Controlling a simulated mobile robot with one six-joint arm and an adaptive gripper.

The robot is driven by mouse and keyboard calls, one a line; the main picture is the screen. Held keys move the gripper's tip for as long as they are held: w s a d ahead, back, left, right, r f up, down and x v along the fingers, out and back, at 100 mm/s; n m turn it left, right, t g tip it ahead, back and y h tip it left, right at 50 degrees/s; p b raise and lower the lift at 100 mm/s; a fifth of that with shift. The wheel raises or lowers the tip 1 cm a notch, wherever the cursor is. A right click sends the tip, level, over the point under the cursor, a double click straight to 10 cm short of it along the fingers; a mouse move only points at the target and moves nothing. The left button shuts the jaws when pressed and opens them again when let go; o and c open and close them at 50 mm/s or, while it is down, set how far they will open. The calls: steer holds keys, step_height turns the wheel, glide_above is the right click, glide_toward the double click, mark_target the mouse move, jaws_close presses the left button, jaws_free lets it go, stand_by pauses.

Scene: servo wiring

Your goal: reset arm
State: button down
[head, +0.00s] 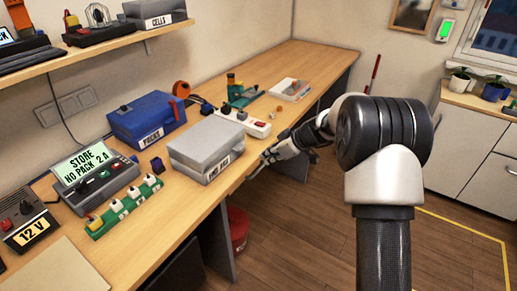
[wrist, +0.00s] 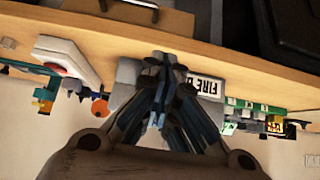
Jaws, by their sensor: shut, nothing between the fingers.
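My arm reaches from the lower right of the head view toward the front edge of the workbench (head: 232,188). My gripper (head: 256,170) is shut and empty, just off the bench's front edge beside a grey box (head: 206,145) with a partly hidden label. In the wrist view my gripper (wrist: 165,65) shows with its fingers together, in front of the grey box (wrist: 125,85), whose label starts with "FIRE". The wrist view sees the bench upside down. Whether the fingertips touch the box cannot be told.
A blue case (head: 147,120), a white power strip (head: 240,122), a green strip (head: 122,208) with switches and a "STORE NO PACK 2.A" display (head: 88,163) stand on the bench. A red bucket (head: 238,228) is below it. The floor (head: 300,235) right of the bench looks clear.

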steer(key=s+a+r+m+g+h, duration=0.1)
steer(key=s+r+m, duration=0.1)
steer(key=s+r, duration=0.75)
steer(key=s+r+m+h, duration=0.2)
steer(key=s+r, duration=0.4)
steer(key=s, duration=0.7)
steer(key=s+d+m+h, duration=0.2)
steer(key=s+m, duration=0.1)
steer(key=s, duration=0.7)
steer(key=s+d+m+h, duration=0.1)
steer(key=s+d+m, duration=0.2)
steer(key=s, duration=0.8)
steer(key=shift+d+f+h, duration=0.25)
steer(key=shift+h, duration=0.15)
